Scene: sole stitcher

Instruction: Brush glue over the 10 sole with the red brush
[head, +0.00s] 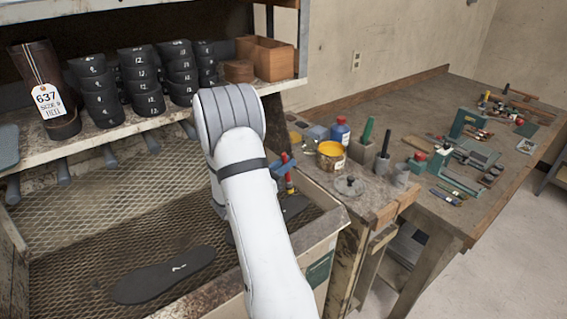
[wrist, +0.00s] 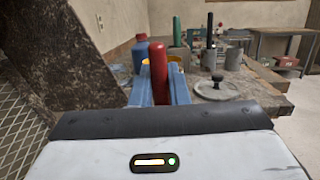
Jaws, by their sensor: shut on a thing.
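My gripper (head: 283,166) has blue fingers and is shut on the red brush (head: 290,182). In the wrist view the red handle (wrist: 158,75) stands upright between the fingers (wrist: 160,90); the bristles are hidden there. In the head view the brush hangs above a dark, sole-like shape (head: 295,205) at the right of the mesh tray, partly hidden by my arm. A black sole (head: 165,277) lies flat at the front of the tray; its white mark is too small to read. The open glue pot (head: 331,156) with yellow contents stands on the bench to the right.
A pot lid (head: 349,186), a blue bottle (head: 341,131) and holders with tools (head: 382,165) stand around the pot. A shelf (head: 130,128) with stacked black heels overhangs the mesh tray (head: 75,240). The tray's raised right wall (head: 320,240) stands near the brush.

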